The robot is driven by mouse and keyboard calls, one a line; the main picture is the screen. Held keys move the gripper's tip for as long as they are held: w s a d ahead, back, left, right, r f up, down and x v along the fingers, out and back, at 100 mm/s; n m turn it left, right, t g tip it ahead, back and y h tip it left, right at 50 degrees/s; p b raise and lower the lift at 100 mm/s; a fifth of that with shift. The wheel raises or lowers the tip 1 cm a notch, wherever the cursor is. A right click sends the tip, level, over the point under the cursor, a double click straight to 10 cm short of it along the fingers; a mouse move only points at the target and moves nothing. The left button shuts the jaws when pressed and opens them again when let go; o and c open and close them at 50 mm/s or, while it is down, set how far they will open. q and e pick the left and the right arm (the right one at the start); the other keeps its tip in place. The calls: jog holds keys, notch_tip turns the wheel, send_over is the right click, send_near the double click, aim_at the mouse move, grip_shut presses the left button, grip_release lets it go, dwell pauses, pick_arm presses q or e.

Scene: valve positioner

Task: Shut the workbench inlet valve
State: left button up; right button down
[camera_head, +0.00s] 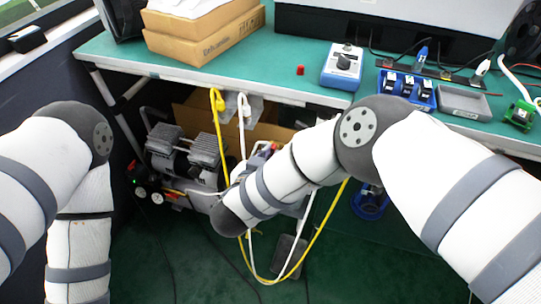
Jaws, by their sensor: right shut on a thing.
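My right arm comes in from the right and bends down in front of the workbench (255,85). Its wrist hangs below the bench's front edge. My right gripper (263,156) is mostly hidden behind my own forearm. It is shut on a small part with red and blue bits, seemingly the inlet valve (273,147). The valve's handle position cannot be made out. My left arm is at the left edge, and its gripper is out of view.
A compressor (185,150) with gauges stands under the bench at left. Yellow and white hoses (217,101) hang from the bench edge in loops near my right wrist. Cardboard boxes (205,35), a blue control box (342,67) and a blue tray (407,88) sit on top.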

jog(key=c, duration=1.7)
grip_release()
jog(key=v, duration=1.2)
jog(key=shift+s, duration=0.1)
jog(key=shift+f, duration=0.1)
jog(key=s+d+f+n+g+y+p, duration=0.2)
jog(key=s+d+f+n+g+y, duration=0.4)
jog(key=s+d+f, duration=0.75)
pick_arm(q)
jog(key=shift+t, duration=0.7)
jog(key=w+r+p, duration=0.1)
jog(key=w+r, duration=0.2)
jog(key=shift+w+r, duration=0.3)
jog(key=shift+r, duration=0.05)
pick_arm(e)
jog(key=s+d+r+m+g, duration=0.1)
jog(key=s+d+g, duration=0.2)
jog(key=s, duration=0.4)
jog(key=s+d+r+m+g+h, duration=0.1)
jog(key=s+d+g, duration=0.2)
jog(key=s+d, duration=0.2)
jog(key=s+d+r+m+g, duration=0.1)
jog(key=s+d+g, duration=0.2)
jog(key=s, duration=0.5)
jog(key=shift+s+d+h, duration=0.4)
jog(key=shift+d, duration=0.3)
